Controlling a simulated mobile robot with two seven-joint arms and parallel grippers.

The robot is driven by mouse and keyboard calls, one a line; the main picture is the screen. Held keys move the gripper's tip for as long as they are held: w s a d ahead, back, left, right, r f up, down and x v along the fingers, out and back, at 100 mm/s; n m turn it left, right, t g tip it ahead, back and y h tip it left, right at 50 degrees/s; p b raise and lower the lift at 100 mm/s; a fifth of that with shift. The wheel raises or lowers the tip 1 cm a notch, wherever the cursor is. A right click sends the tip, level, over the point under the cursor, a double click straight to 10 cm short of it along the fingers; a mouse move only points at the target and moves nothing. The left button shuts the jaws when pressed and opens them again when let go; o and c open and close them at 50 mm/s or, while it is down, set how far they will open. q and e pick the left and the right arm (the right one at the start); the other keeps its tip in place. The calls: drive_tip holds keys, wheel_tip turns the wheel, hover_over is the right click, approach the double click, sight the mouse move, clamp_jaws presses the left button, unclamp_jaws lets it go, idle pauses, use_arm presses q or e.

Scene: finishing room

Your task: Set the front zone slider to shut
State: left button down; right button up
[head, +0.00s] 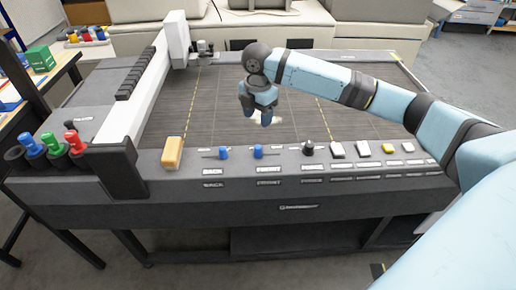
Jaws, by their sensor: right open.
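The front zone slider (258,152) is a blue knob on the cutting table's front panel, above the label "FRONT". It stands toward the left of its short slot, and the slot shows to its right. The similar back slider (223,153) is just left of it, with its slot showing to the left. My right gripper (257,116) is open and empty, pointing down over the dark table bed, above and behind the front slider and apart from it. My left gripper is out of view.
A black knob (308,149) and several white and yellow buttons (389,149) line the panel to the right. A tan block (172,153) stands left of the sliders.

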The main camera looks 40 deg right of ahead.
sight(258, 146)
wheel_tip(258, 146, down, 14)
drive_tip(key=shift+r+p, duration=0.2)
drive_tip(key=shift+p, duration=0.15)
drive_tip(key=shift+c, duration=0.5)
